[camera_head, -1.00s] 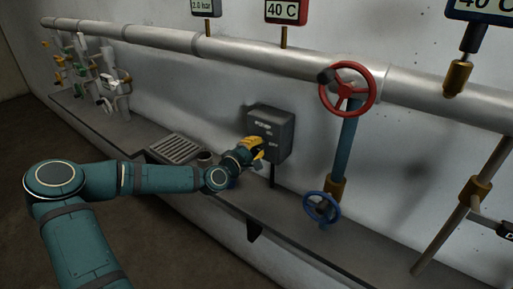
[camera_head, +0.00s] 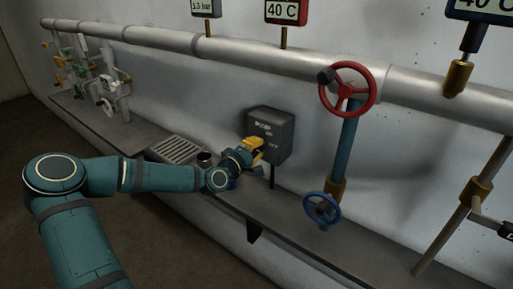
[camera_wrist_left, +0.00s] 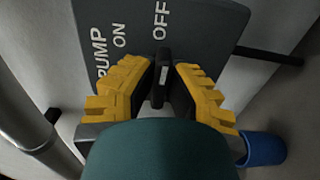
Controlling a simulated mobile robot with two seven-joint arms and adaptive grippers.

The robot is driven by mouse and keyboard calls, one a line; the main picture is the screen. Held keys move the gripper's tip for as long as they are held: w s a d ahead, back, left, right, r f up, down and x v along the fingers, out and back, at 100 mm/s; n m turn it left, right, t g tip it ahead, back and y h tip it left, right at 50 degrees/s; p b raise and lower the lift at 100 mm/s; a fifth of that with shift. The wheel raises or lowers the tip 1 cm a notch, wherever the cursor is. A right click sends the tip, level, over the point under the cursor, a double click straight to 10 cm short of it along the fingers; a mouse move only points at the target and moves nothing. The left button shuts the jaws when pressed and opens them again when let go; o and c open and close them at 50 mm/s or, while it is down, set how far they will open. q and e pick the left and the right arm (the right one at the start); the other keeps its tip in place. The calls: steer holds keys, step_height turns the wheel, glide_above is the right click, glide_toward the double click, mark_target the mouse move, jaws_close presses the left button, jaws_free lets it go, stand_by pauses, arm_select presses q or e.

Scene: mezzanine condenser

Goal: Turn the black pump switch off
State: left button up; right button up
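The grey pump switch box (camera_head: 283,127) is on the wall, left of the red valve wheel. In the left wrist view its face (camera_wrist_left: 205,30) shows PUMP, ON and OFF, turned sideways. The black switch lever (camera_wrist_left: 162,78) stands out from the face in line with the OFF mark. My left gripper (camera_head: 258,148) is at the front of the box. In the left wrist view its yellow fingers (camera_wrist_left: 164,72) are on both sides of the lever, with narrow gaps that suggest no firm grip. The head view hides the lever behind the gripper. My right gripper is not in view.
A red valve wheel (camera_head: 347,89) and a blue valve wheel (camera_head: 321,208) are right of the box. A thick pipe (camera_head: 230,52) runs above it. A grate (camera_head: 176,149) and a small cup (camera_head: 205,158) are on the ledge. A gauge (camera_head: 205,6) reads 1.5 bar.

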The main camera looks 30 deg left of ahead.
arm_select(q)
steer(key=o, duration=0.4)
steer(key=shift+w, duration=0.1)
steer(key=s, duration=1.2)
steer(key=shift+a, duration=0.45)
steer(key=d+f+m+g+h, duration=0.5)
steer(key=d+f+m+g, duration=0.15)
steer(key=d+f, duration=1.15)
steer(key=s+d+f+m+g+y, duration=0.2)
steer(key=s+d+f+m+g, duration=0.6)
steer(key=s, duration=0.6)
step_height(320, 180, down, 3)
steer(key=d+g, duration=0.1)
steer(key=d, duration=0.1)
steer(key=shift+s+d+m+g, duration=0.15)
steer(key=shift+d+m+g, duration=0.15)
steer(key=shift+m+g, duration=0.05)
